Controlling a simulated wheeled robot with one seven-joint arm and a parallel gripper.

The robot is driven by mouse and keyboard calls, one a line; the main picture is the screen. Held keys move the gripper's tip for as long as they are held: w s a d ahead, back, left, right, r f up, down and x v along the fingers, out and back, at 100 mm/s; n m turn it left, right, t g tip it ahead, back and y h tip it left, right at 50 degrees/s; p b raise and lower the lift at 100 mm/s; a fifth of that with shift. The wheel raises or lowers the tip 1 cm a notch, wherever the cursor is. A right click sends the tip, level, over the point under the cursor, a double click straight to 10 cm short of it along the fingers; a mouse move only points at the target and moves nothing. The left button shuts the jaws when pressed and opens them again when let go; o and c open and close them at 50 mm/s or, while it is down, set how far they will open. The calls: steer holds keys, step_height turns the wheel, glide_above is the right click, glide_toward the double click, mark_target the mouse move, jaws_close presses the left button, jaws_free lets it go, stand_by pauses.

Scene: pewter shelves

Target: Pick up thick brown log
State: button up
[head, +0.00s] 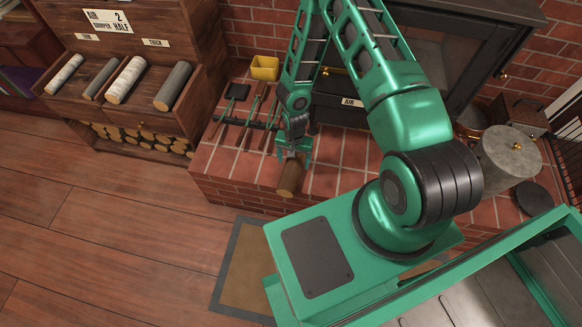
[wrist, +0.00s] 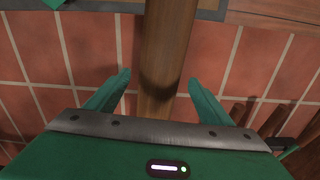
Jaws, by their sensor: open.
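The thick brown log (head: 290,178) lies on the brick hearth near its front edge, below my gripper in the head view. In the wrist view the log (wrist: 166,50) runs from the top edge down between my two green fingers. My gripper (wrist: 157,85) is open, with one finger on each side of the log and a gap on both sides. In the head view my gripper (head: 296,158) is over the log's back end. The log's rear part is hidden by my gripper.
A wooden rack (head: 140,105) with several logs stands at left. A stove (head: 345,115) is behind, and a lidded grey drum (head: 508,155) is at right. The wooden floor at left is clear.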

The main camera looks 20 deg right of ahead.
mark_target(293, 162)
steer(key=shift+f, duration=1.6)
steer(key=shift+a, duration=0.1)
steer(key=c, duration=1.6)
steer(key=shift+r, duration=0.15)
